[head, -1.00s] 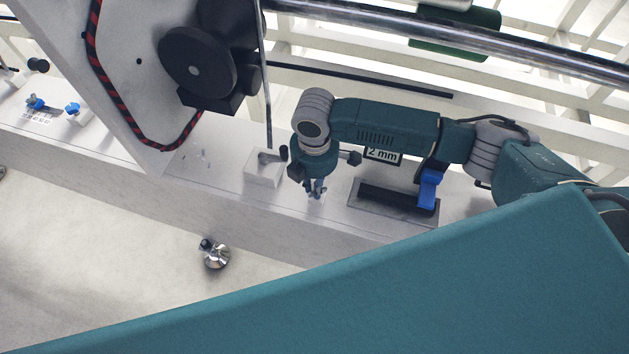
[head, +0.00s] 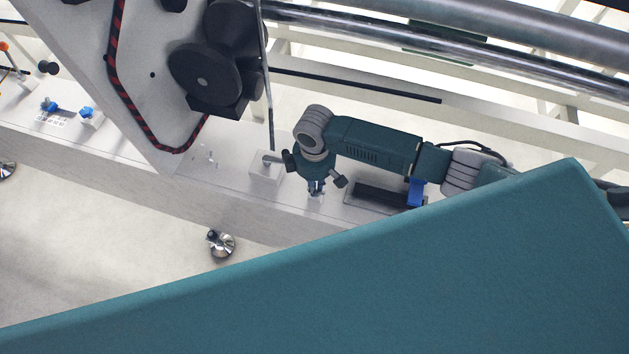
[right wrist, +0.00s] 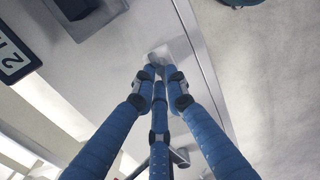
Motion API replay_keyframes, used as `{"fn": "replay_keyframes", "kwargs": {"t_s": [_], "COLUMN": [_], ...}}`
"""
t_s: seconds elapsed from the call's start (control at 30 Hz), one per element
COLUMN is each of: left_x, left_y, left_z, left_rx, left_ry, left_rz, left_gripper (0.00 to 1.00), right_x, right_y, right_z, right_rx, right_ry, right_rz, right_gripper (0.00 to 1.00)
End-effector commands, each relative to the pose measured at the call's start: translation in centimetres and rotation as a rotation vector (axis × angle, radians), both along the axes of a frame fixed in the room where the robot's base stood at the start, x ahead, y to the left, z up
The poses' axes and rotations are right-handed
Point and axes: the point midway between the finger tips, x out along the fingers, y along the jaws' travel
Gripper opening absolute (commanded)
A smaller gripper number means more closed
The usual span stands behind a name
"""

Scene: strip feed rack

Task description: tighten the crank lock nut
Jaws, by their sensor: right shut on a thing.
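My right gripper (head: 316,188) points down at the top of the long pale beam, just right of a small white block with a lever (head: 267,163). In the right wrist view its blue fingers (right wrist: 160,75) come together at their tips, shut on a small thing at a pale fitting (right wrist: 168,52). The fingers hide almost all of the held thing; by its place I take it for the crank lock nut, but its shape cannot be made out. My left gripper is not in view.
A slotted dark recess (head: 385,196) lies in the beam right of the gripper. A grey plate (head: 150,75) with a black wheel (head: 203,82) stands at upper left. Blue knobs (head: 87,112) sit at far left. A "2 mm" sign (right wrist: 12,57) shows in the wrist view.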

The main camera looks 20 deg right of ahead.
Motion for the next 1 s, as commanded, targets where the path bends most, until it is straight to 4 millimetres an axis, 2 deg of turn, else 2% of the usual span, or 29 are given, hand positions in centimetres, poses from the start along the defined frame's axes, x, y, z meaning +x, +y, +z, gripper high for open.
{"fn": "replay_keyframes", "kwargs": {"t_s": [0.5,0.53,0.6,0.63,1.0], "left_x": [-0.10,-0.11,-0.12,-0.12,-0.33], "left_y": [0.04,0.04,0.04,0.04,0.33], "left_z": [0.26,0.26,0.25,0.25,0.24], "left_rx": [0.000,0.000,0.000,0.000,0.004], "left_ry": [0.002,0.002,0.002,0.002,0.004], "left_rz": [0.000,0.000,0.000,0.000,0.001], "left_gripper": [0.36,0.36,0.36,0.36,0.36], "right_x": [0.16,0.16,0.16,0.15,0.13], "right_y": [0.05,0.05,0.05,0.04,0.06], "right_z": [0.12,0.13,0.12,0.11,0.57], "right_rx": [0.002,0.003,0.003,0.002,0.003], "right_ry": [-0.003,-0.003,-0.003,-0.003,-0.003], "right_rz": [-0.023,-0.023,-0.023,-0.023,-0.022], "right_gripper": [0.00,0.14,0.28,0.31,0.31]}}
